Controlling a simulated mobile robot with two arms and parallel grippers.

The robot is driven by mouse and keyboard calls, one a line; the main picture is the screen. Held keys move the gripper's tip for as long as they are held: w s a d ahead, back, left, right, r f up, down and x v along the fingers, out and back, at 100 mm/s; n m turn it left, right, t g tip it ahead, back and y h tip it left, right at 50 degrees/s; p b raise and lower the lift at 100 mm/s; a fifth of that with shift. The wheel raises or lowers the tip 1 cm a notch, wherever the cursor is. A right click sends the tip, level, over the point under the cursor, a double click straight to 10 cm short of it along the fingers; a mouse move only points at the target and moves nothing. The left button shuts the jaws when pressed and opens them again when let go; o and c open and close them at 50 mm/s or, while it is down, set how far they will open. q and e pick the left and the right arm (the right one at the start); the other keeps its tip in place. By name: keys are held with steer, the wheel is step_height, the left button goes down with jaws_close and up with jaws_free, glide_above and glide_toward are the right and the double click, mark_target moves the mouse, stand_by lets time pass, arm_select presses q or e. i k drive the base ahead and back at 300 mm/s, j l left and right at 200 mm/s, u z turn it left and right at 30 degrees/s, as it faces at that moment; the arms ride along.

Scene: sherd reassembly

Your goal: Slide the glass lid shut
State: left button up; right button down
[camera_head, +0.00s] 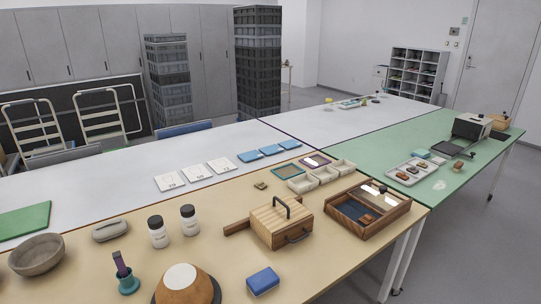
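A wooden display case (385,224) with a dark blue lining stands near the right end of the beige table. The near-left part of the case looks uncovered, but the pane's exact edge is hard to make out. A small reddish-brown piece shows inside. Neither of my grippers is in view.
A striped wooden box (277,224) with a dark handle stands just left of the case. White trays (323,175) sit behind it. A blue block (263,281) lies in front. The beige table's right edge is close beside the case.

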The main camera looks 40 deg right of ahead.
mark_target(383, 189)
steer(key=z, duration=2)
steer(key=i+l+u, duration=0.55)
steer(key=i+l, duration=0.2)
steer(key=l, duration=0.1)
